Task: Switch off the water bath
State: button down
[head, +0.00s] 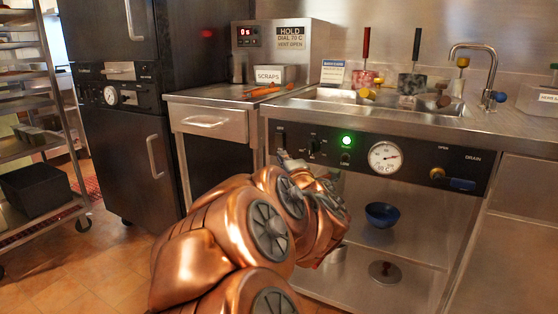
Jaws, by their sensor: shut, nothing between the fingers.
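The water bath is a steel counter unit with a sunken basin (372,100) and a black front control panel (415,166). A green lamp (347,140) on the panel is lit. Left of the lamp are a dark knob (314,147) and a small switch (281,136) at the panel's left end. A round white gauge (385,157) is right of the lamp. My gripper (287,159) is shut and empty, at the lower left of the panel, just below the switch and knob. My copper arm hides part of it; whether it touches the panel cannot be told.
A blue-handled drain valve (454,182) is at the panel's right. A blue bowl (382,215) stands on the shelf below. A steel appliance with a red display (246,32) and a scraps bin (281,75) stand left of the basin. A tray rack (35,150) is far left.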

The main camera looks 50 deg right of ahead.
aim_at(279, 140)
jog(key=shift+f+n+t, duration=0.3)
jog(key=shift+f+n, duration=0.2)
jog(key=shift+w, duration=0.1)
jog(key=shift+s+d+p+x, duration=0.3)
jog(key=shift+p+x, duration=0.9)
jog(key=shift+x, duration=0.95)
jog(key=shift+s+d+p+x, duration=0.1)
jog(key=shift+d+p+x, duration=0.35)
jog(key=shift+p+x, duration=1.2)
jog(key=shift+s+d+p+x, duration=0.3)
jog(key=shift+p+x, duration=0.4)
jog(key=shift+x, duration=1.9)
jog(key=shift+w, duration=0.1)
jog(key=shift+d+r+p, duration=0.1)
jog(key=shift+r+p, duration=0.05)
jog(key=shift+p, duration=0.15)
